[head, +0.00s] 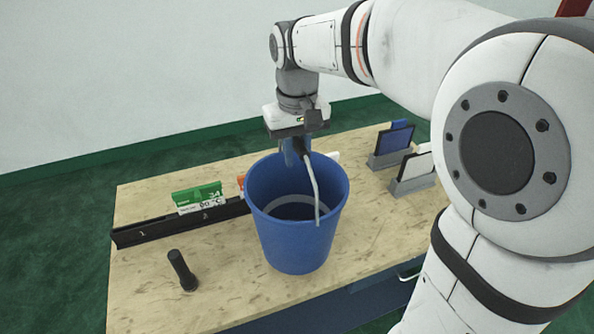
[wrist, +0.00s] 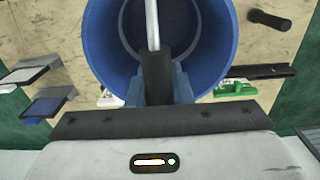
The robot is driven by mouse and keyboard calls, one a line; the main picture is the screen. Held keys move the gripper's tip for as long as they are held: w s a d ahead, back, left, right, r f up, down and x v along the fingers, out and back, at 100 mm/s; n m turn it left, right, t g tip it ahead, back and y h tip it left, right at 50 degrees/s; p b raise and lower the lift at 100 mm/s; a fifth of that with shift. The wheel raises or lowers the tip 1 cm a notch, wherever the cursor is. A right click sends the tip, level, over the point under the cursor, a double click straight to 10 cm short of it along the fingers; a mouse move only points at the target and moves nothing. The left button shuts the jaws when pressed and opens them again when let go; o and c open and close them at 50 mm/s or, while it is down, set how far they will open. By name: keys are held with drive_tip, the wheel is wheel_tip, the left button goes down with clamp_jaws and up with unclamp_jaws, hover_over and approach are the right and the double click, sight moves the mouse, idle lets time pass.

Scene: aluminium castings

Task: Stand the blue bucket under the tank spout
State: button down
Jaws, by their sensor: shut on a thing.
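The blue bucket (head: 300,245) is upright over the near middle of the wooden bench top, its mouth open upward. I cannot tell whether its base touches the bench. A light grey ring shows inside it. In the wrist view the bucket (wrist: 100,35) fills the top middle. My gripper (head: 298,150) is above the bucket's mouth, shut on the dark grip of its thin metal handle, which stands raised. In the wrist view my gripper's fingers (wrist: 160,88) close around that grip. The tank and its spout do not show in either view.
Grey holders with a blue plate (head: 395,138) and white plate (head: 417,165) stand at right.

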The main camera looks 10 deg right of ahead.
drive_tip(key=shift+s+a+f, duration=0.1)
drive_tip(key=shift+s+f, duration=0.05)
drive_tip(key=shift+f, duration=1.8)
drive_tip(key=c, duration=1.3)
unclamp_jaws()
